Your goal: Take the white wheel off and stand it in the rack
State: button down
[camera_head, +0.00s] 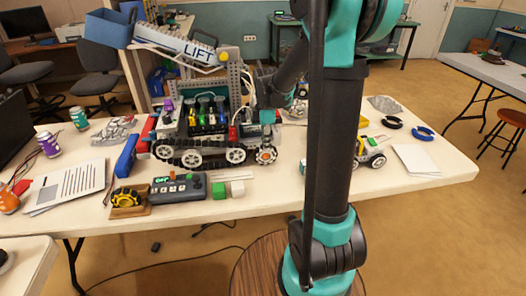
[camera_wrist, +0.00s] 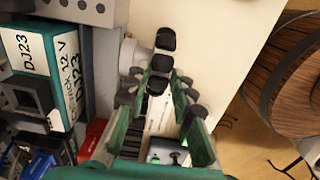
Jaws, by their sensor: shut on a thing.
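Printed sheets (camera_head: 70,187) are left. A small vehicle (camera_head: 370,155) stands to the right of my arm.

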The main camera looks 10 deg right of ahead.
jog(key=shift+s, duration=1.75)
jog(key=shift+r, duration=0.1)
dwell(0.5)
jog(key=shift+r, duration=2.9)
